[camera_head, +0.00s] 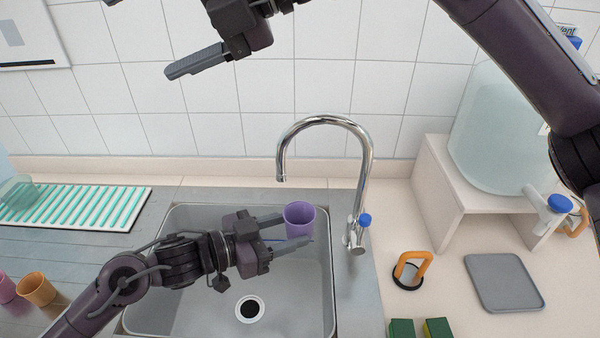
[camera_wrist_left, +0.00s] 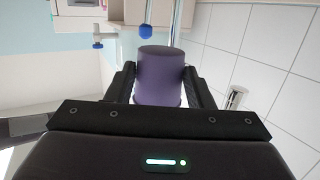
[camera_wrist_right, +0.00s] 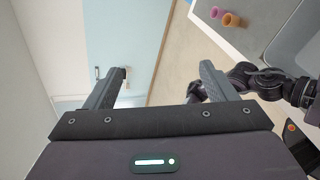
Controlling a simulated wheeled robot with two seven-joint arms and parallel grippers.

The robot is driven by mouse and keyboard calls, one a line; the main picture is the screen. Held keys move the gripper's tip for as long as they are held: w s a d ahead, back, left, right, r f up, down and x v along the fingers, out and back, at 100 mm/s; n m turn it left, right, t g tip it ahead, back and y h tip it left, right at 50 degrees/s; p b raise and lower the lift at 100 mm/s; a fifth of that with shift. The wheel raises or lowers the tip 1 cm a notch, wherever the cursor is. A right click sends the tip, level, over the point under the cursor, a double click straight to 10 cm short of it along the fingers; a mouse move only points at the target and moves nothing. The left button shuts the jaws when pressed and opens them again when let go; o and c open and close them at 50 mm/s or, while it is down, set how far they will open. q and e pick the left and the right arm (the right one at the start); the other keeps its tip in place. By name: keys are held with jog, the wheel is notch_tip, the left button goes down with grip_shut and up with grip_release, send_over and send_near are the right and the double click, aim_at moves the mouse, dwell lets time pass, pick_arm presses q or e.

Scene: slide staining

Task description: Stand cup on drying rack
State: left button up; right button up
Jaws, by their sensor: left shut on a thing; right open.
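A purple cup (camera_head: 299,216) is between the fingers of my left gripper (camera_head: 296,229), which is shut on it over the back right part of the sink. The cup looks roughly upright, mouth up; it also fills the middle of the left wrist view (camera_wrist_left: 158,75). The drying rack (camera_head: 70,206), with teal and white stripes, lies flat at the far left of the counter, well away from the cup. My right gripper (camera_head: 140,37) is open and empty, high in front of the tiled wall; its spread fingers show in the right wrist view (camera_wrist_right: 163,75).
The steel sink (camera_head: 180,315) has a tall curved faucet (camera_head: 362,170) close to the right of the cup. A pink cup (camera_head: 6,289) and an orange cup (camera_head: 37,289) stand at the left. A large jug (camera_head: 490,130) on a stand and a grey tray (camera_head: 503,283) are at the right.

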notch_tip(320, 180, down, 10)
jog(key=s+h, duration=0.1)
jog(key=h, duration=0.4)
jog(key=t+h, duration=0.3)
jog(key=h, duration=0.6)
send_near(297, 220)
jog(key=f, duration=0.7)
jog(key=shift+s+f, duration=0.25)
jog(key=shift+s, duration=0.1)
jog(key=shift+c, duration=0.2)
jog(key=shift+a, duration=0.15)
jog(key=c, duration=1)
pick_arm(q)
jog(key=o, duration=1)
jog(key=shift+o, duration=0.2)
